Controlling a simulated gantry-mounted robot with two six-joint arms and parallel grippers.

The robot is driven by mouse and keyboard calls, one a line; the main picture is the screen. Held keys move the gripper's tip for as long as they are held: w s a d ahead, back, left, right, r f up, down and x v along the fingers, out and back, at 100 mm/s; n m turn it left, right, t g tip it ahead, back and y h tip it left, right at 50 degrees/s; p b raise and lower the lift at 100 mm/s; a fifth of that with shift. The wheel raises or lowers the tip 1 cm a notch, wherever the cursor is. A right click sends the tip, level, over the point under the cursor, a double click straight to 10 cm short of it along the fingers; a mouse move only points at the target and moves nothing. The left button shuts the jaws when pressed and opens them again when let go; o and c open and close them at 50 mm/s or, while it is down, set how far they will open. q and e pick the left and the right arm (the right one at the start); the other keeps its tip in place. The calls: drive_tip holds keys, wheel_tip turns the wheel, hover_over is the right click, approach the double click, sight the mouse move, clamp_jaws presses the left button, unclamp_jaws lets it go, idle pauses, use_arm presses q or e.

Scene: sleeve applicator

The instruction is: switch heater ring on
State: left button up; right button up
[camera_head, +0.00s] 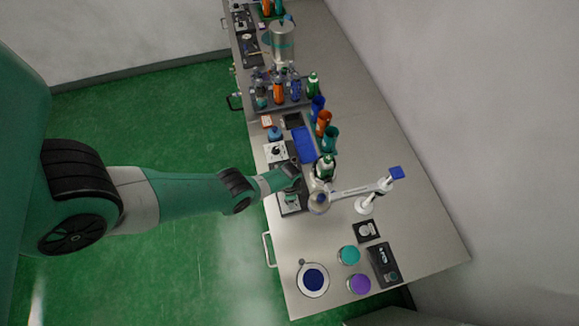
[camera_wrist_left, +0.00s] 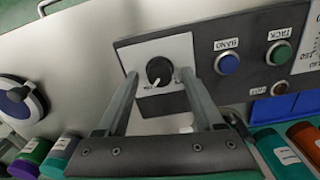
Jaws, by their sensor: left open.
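In the left wrist view a black control panel (camera_wrist_left: 200,48) carries a white plate with a round black knob (camera_wrist_left: 159,71), which has a pale pointer mark. My left gripper (camera_wrist_left: 159,76) is open, with one finger on each side of the knob; whether they touch it I cannot tell. In the head view my left gripper (camera_head: 291,182) is over the panel at the bench's left edge and hides part of it. A ring-like stand with a green-capped bottle (camera_head: 326,166) is just right of the gripper; I cannot tell if this is the heater ring. My right gripper is not in view.
A blue button (camera_wrist_left: 228,64) labelled BAND and a green button (camera_wrist_left: 279,53) labelled TACK are beside the knob. A white jointed arm (camera_head: 350,191) reaches over the bench (camera_head: 425,225). Coloured jars, including a purple-topped jar (camera_head: 359,284), stand nearer. The bench's right side is clear.

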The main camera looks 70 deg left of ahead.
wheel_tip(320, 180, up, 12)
drive_tip(key=p, duration=1.1)
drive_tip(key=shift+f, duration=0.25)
